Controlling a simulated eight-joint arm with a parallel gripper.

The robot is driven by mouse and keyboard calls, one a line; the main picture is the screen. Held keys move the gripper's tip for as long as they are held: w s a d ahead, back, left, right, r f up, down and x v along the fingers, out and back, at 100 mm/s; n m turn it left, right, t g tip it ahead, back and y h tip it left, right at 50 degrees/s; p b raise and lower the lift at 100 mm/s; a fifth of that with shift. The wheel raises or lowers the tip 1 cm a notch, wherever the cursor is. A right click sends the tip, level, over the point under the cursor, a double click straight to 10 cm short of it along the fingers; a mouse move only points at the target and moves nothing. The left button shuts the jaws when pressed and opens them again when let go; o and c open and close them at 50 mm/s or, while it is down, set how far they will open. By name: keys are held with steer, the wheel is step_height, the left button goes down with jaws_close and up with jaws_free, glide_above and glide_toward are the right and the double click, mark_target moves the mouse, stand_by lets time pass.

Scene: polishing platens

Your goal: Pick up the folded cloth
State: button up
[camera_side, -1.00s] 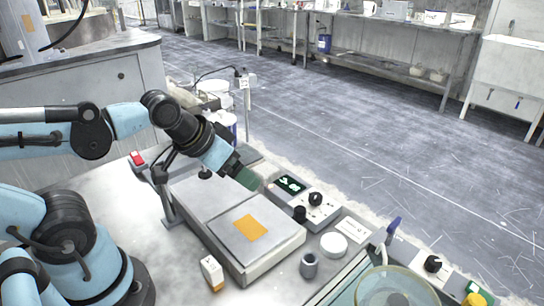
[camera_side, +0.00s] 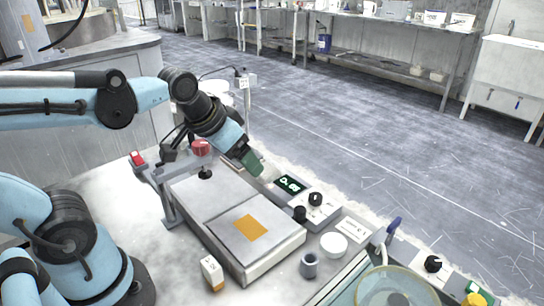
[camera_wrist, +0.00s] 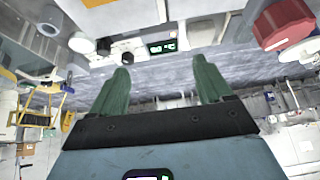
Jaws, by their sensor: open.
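A flat orange rectangle (camera_side: 250,227) lies on the pale top of a low grey machine in the side view; it is the only cloth-like piece I can make out, and I cannot be sure that it is the folded cloth. My gripper (camera_side: 253,163) is in the air above and behind the machine, well apart from the orange piece. In the wrist view its two green fingers (camera_wrist: 160,66) stand wide apart with nothing between them.
The low machine (camera_side: 265,262) has a red knob (camera_side: 201,147) on a post. A control box with a lit display (camera_side: 290,183) sits to its right. A white dish (camera_side: 333,245), a grey cup (camera_side: 309,265) and a small white bottle (camera_side: 211,272) stand near its front.

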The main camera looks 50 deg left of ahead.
steer(key=w+a+r+g, duration=0.2)
steer(key=w+a+g, duration=0.15)
steer(key=w, duration=0.45)
steer(key=g, duration=0.3)
glide_above(265, 164)
steer(key=s+d, duration=0.2)
step_height(265, 164, down, 5)
steer(key=f, duration=1.1)
steer(key=shift+w+a+f, duration=0.1)
steer(key=shift+w+a, duration=0.05)
steer(key=shift+w, duration=0.1)
steer(key=shift+c, duration=0.3)
steer(key=c, duration=0.7)
